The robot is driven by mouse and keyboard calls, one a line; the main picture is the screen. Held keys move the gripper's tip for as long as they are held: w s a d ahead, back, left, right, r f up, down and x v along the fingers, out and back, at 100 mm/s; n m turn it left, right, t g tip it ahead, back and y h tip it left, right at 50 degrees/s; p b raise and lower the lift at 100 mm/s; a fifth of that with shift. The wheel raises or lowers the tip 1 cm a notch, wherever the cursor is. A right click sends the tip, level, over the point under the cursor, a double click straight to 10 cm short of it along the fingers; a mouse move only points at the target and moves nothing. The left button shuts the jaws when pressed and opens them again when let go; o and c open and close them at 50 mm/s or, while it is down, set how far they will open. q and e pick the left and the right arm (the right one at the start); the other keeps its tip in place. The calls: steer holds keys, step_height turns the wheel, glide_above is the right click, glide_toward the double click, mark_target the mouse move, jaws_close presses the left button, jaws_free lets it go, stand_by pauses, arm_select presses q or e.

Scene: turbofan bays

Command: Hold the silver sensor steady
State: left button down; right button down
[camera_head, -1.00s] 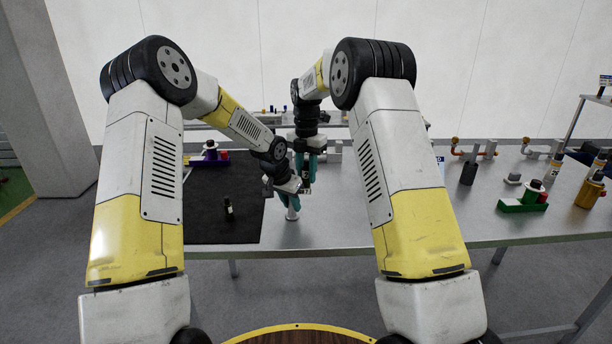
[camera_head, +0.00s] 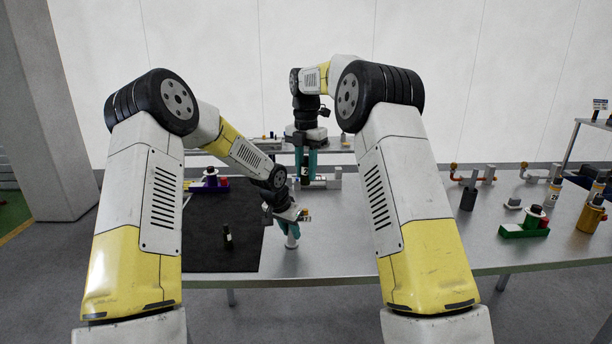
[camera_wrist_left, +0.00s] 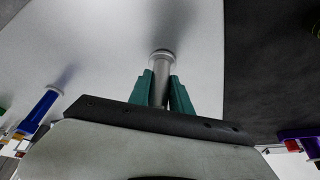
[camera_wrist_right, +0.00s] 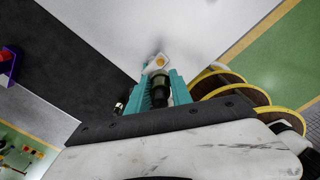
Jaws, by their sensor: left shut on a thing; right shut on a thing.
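The silver sensor (camera_head: 292,242) is a small pale cylinder at the front of the metal table, right of the black mat. My left gripper (camera_head: 290,229) is shut on it. In the left wrist view, the sensor (camera_wrist_left: 161,68) stands out between the teal fingers (camera_wrist_left: 160,92), its round end beyond the tips. My right gripper (camera_head: 305,174) is raised behind and above the left one, shut on a dark cylinder with a pale label (camera_head: 305,170). The dark cylinder (camera_wrist_right: 160,90) also shows between the fingers in the right wrist view. A pale orange-spotted piece (camera_wrist_right: 156,63) shows beyond it; its owner is unclear.
The black mat (camera_head: 210,257) carries a small black cylinder (camera_head: 228,237) and a purple holder (camera_head: 209,184). A green holder (camera_head: 523,229), a dark cylinder (camera_head: 468,198) and a yellow cylinder (camera_head: 590,214) stand on the right. The table centre-right is clear.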

arm_select(q)
steer(key=c, duration=1.1)
jaws_free()
